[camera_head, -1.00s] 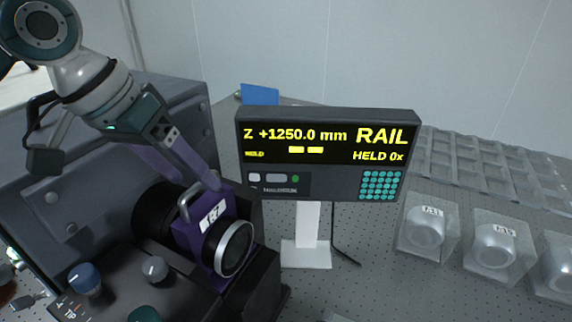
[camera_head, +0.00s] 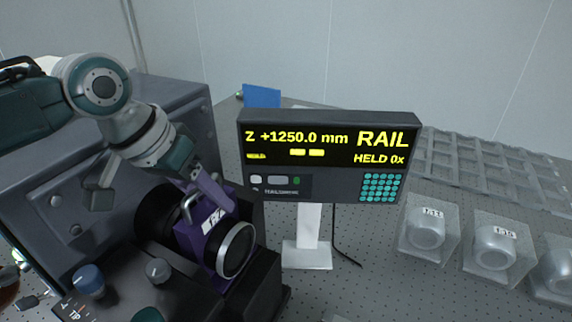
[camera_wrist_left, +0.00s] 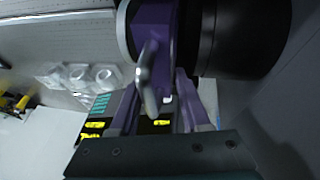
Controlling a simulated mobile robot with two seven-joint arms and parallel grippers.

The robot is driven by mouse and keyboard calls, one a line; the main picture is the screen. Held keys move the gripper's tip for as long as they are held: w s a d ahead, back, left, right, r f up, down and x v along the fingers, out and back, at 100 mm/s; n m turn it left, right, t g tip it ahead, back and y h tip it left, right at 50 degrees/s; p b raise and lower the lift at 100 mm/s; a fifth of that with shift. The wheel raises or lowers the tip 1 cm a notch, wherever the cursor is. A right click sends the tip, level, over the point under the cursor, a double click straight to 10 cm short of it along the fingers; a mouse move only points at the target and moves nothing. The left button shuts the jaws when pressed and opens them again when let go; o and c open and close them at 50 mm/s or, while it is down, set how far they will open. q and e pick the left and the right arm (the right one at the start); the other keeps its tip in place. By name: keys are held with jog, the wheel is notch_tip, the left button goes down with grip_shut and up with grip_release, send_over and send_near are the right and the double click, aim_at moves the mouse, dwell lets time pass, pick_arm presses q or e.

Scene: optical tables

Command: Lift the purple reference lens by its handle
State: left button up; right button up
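The purple reference lens (camera_head: 207,240) is a purple block with a silver-rimmed front lens, a white label and a metal loop handle (camera_head: 187,207) on top. It sits in the dark machine at left. My left gripper (camera_head: 222,203) reaches down at the handle. In the left wrist view its two purple fingers (camera_wrist_left: 157,103) are spread, and the silver handle (camera_wrist_left: 147,78) shows between them. I cannot tell whether either finger touches it. The lens's purple body (camera_wrist_left: 155,22) is just beyond. In the head view the arm hides part of the lens top. My right gripper is not in view.
A display (camera_head: 328,155) reading "RAIL", "HELD 0x" stands on a white post right of the lens. Knobs (camera_head: 89,280) are on the machine's front. Clear boxes with round lenses (camera_head: 428,228) stand at right, before a grey rack (camera_head: 490,170).

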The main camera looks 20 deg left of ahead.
pick_arm(q)
grip_shut()
dwell(0.9)
